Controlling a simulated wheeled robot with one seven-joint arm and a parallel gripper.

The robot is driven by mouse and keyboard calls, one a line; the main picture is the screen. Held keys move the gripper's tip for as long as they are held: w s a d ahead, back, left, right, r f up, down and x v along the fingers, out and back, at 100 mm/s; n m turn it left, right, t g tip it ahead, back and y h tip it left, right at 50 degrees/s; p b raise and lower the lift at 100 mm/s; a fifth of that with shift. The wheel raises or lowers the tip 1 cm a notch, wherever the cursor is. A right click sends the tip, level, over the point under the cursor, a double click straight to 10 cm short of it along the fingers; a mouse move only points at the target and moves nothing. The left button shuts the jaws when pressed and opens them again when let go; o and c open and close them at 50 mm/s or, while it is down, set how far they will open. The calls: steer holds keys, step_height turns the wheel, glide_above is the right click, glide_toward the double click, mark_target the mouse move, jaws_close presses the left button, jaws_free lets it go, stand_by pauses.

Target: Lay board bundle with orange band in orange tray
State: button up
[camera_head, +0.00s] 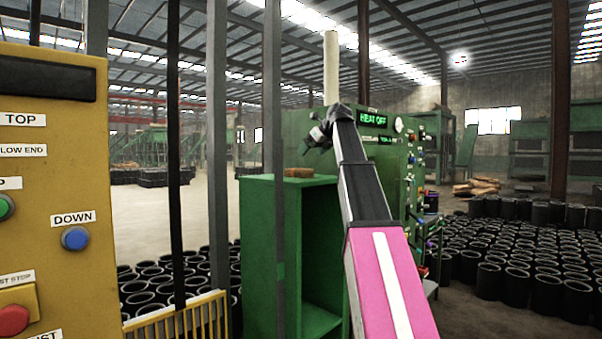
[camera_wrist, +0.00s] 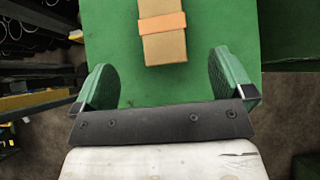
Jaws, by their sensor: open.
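The board bundle (camera_wrist: 165,45) is a brown block with an orange band (camera_wrist: 162,23) across it. It lies on the green top (camera_wrist: 120,60) of a cabinet. In the head view the bundle (camera_head: 299,172) is small, on the green cabinet (camera_head: 315,190). My gripper (camera_wrist: 165,85) is open and empty, its green fingers wide apart. In the wrist view the bundle lies ahead of the fingers, roughly centred between them. In the head view my gripper (camera_head: 318,135) is above the cabinet, above and right of the bundle. I cannot make out an orange tray in either view.
A green machine (camera_head: 385,155) with a "HEAT OFF" display stands behind my arm. A yellow control panel (camera_head: 50,190) and upright posts (camera_head: 272,120) are at the left. Many black sleeves (camera_head: 520,250) stand on the floor at the right. A yellow rail (camera_head: 180,320) is low in front.

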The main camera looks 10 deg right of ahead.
mark_target(293, 172)
steer(key=x, duration=1.1)
steer(key=shift+d, duration=0.1)
steer(key=shift+c, duration=0.3)
steer(key=c, duration=1.1)
steer(key=shift+o, duration=0.2)
steer(key=shift+r, duration=0.1)
